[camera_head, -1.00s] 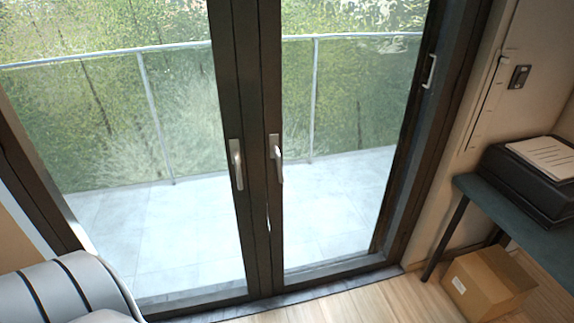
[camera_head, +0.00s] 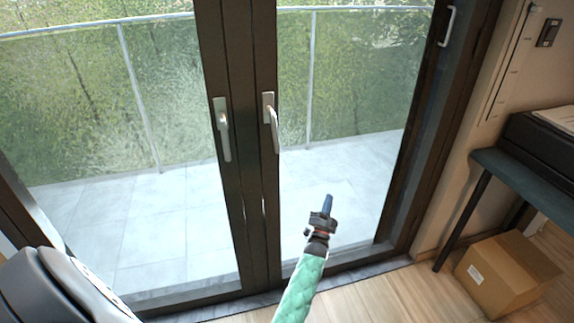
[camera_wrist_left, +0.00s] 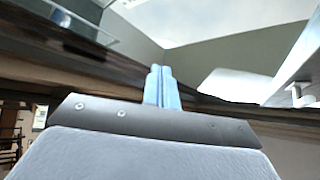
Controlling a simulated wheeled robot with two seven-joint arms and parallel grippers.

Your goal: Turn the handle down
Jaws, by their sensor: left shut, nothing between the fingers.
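Two pale handles sit on the dark door frames in the head view. The left handle (camera_head: 222,130) is on the left leaf and the right handle (camera_head: 271,122) is on the right leaf. Both levers appear to point down. My left gripper (camera_head: 328,205), on a green-sleeved arm, is below and right of the right handle, apart from it. Its blue fingertips (camera_wrist_left: 162,88) are shut together and empty in the wrist view. A small white fitting shows at that view's right edge; I cannot tell whether it is a handle. My right gripper is out of view.
Glass doors open onto a view of a tiled balcony with a railing (camera_head: 310,75). A dark desk (camera_head: 530,175) stands at the right with a cardboard box (camera_head: 508,272) on the wooden floor beside it. A white pull (camera_head: 447,27) is on the far right frame.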

